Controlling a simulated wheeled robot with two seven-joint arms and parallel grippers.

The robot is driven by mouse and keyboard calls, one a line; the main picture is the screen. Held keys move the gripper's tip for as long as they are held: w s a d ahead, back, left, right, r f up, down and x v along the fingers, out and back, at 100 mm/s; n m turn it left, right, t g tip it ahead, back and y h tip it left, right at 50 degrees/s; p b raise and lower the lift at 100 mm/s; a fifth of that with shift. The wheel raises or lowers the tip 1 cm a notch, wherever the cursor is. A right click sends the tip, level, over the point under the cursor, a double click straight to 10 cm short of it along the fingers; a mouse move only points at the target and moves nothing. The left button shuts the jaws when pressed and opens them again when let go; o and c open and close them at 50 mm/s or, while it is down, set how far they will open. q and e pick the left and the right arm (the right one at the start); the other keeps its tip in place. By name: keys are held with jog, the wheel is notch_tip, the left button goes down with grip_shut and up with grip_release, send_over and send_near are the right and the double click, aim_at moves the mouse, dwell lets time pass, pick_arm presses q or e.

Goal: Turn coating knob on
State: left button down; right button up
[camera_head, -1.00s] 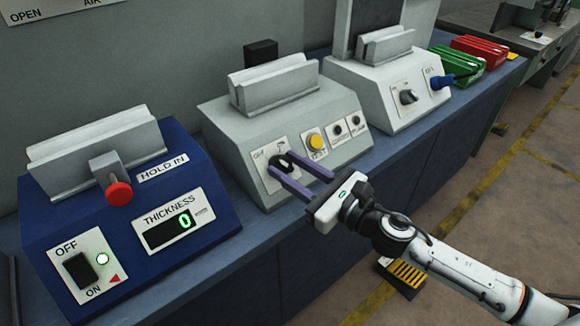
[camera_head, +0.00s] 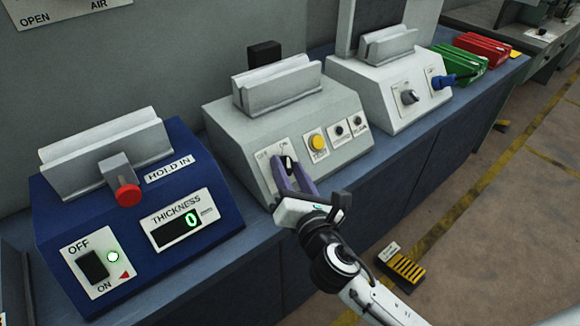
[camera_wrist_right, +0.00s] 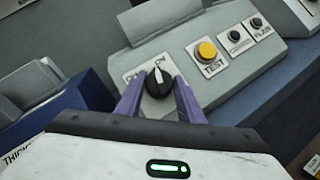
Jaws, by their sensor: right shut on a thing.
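The coating knob (camera_head: 288,162) is a round black knob with a white pointer, on a white OFF/ON plate on the front of the grey middle machine (camera_head: 228,140). My right gripper (camera_head: 289,173) has its two purple fingers on either side of the knob and is shut on it. In the right wrist view the knob (camera_wrist_right: 158,82) sits between the fingertips (camera_wrist_right: 158,95), its pointer aimed nearly straight up, between the OFF label at left and the ON label at upper right. My left gripper is not in view.
A blue thickness machine (camera_head: 60,215) with a red button (camera_head: 128,194) stands at left. A yellow TEST button (camera_head: 317,142) and small black knobs are right of the plate. Another grey machine (camera_head: 380,80) stands farther right. Open floor (camera_head: 500,230) lies at right.

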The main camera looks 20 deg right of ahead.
aim_at(288, 172)
jog(key=shift+a+r+m+g+h, duration=0.1)
jog(key=shift+m+g+h, duration=0.4)
jog(key=shift+m, duration=0.55)
jog(key=shift+a+m+g+h, duration=0.1)
jog(key=shift+m+g+h, duration=0.1)
jog(key=shift+m+h, duration=0.7)
jog(key=shift+m, duration=0.45)
jog(key=o, duration=1.1)
jog(key=shift+c, duration=0.2)
notch_tip(288, 172, up, 10)
